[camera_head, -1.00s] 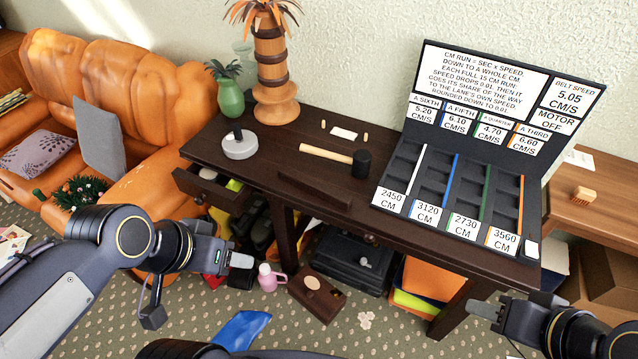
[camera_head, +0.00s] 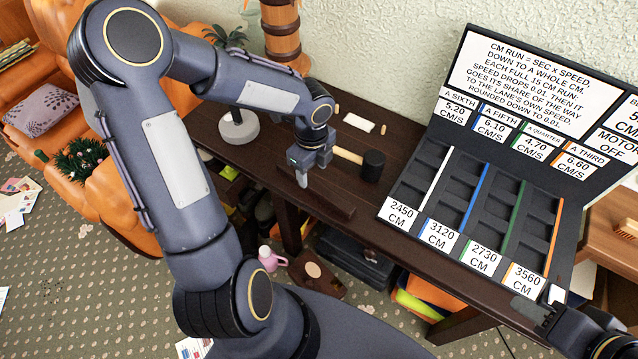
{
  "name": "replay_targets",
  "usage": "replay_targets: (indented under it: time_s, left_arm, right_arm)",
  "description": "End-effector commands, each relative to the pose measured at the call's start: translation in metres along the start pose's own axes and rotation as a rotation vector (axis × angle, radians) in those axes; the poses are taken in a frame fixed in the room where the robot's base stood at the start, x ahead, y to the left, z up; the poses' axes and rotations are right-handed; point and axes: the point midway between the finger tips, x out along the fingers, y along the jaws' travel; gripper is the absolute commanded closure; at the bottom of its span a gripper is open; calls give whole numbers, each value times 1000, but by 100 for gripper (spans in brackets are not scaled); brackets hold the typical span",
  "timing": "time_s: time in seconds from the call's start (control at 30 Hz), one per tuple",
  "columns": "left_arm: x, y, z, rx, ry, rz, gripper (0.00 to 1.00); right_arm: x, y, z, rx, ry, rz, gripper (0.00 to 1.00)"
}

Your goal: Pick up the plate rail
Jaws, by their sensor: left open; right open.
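The plate rail seems to be the long dark brown wooden strip (camera_head: 331,204) lying near the front edge of the dark table, almost the same colour as the tabletop. My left gripper (camera_head: 302,178) points down over the strip, its fingers apart and holding nothing. From this angle I cannot tell whether the fingertips touch the strip or hover above it. The gripper hides part of the strip's middle. My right gripper (camera_head: 541,302) is open and empty at the lower right, by the front right corner of the display board.
A mallet (camera_head: 372,167) lies just behind my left gripper, its handle partly hidden. A round grey weight (camera_head: 238,130) stands left. The lane board (camera_head: 452,150) with coloured strips fills the table's right side. An orange sofa (camera_head: 125,205) is at left.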

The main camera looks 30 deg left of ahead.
Motion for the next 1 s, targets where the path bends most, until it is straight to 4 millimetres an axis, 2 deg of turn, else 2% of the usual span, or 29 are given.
replay_targets:
  time_s: [0.33, 0.47, 0.67, 1.0]
  left_arm:
    - [48, -3, -3, -2, 3, 3, 45]
    - [56, -4, -2, -4, 2, 1, 45]
    - [56, -4, -2, -4, 1, 0, 45]
    - [55, -4, -2, -4, 1, 0, 89]
  right_arm:
    - [2, 1, 1, 0, 0, 0, 60]
    - [2, 1, 1, 0, 0, 0, 60]
    - [2, 1, 1, 0, 0, 0, 60]
    - [2, 1, 1, 0, 0, 0, 60]
